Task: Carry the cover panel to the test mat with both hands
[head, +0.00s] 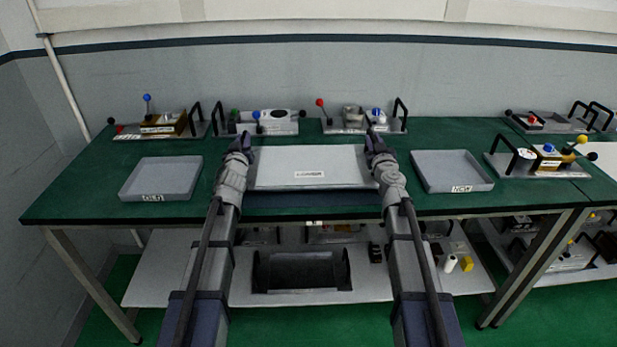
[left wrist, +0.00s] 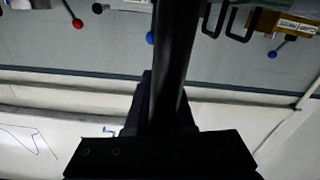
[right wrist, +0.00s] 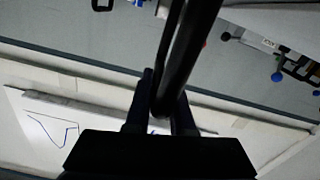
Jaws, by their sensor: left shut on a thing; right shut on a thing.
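The cover panel (head: 312,160) is a pale grey plate with a white label, held level between my two grippers over the middle of the green workbench. My left gripper (head: 243,150) is shut at its left edge, and my right gripper (head: 375,150) is shut at its right edge. In the left wrist view a black handle bar (left wrist: 178,55) runs between the fingers; the right wrist view shows a similar bar (right wrist: 185,60). A dark blue mat (head: 312,200) shows below the panel's near edge. I cannot tell whether the panel touches it.
A grey tray marked OLD (head: 162,180) stands left, and one marked NEW (head: 452,172) stands right. Several handled units with coloured knobs, including one with a brass block (head: 165,125), line the back. Another unit (head: 545,160) stands at far right. A lower shelf (head: 160,270) holds parts.

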